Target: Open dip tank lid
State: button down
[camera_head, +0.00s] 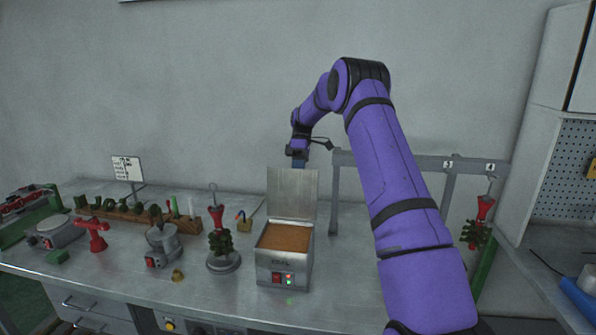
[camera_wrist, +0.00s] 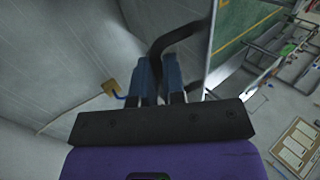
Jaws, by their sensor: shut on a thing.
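The dip tank (camera_head: 284,262) is a steel box on the bench with brown wax inside and a red switch on its front. Its lid (camera_head: 292,193) stands up, hinged at the back edge, so the tank is open. My gripper (camera_head: 298,163) is at the top edge of the raised lid, reaching down from behind and above. In the wrist view my gripper (camera_wrist: 160,88) has its two blue fingers around a dark curved bar, which looks like the lid's handle (camera_wrist: 176,42).
A rail (camera_head: 420,162) with numbered hooks stands right of the tank, behind my arm. Left of the tank are a wax tree on a round base (camera_head: 223,255), a small pot (camera_head: 162,243) and a red stand (camera_head: 93,232). The bench front is mostly clear.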

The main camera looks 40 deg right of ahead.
jog(key=shift+a+f, duration=0.1)
jog(key=shift+f, duration=0.15)
jog(key=c, duration=1.2)
grip_release()
jog(key=shift+r, duration=0.15)
jog(key=v, duration=1)
jog(key=shift+w+d+r, duration=0.25)
jog(key=shift+c, duration=0.2)
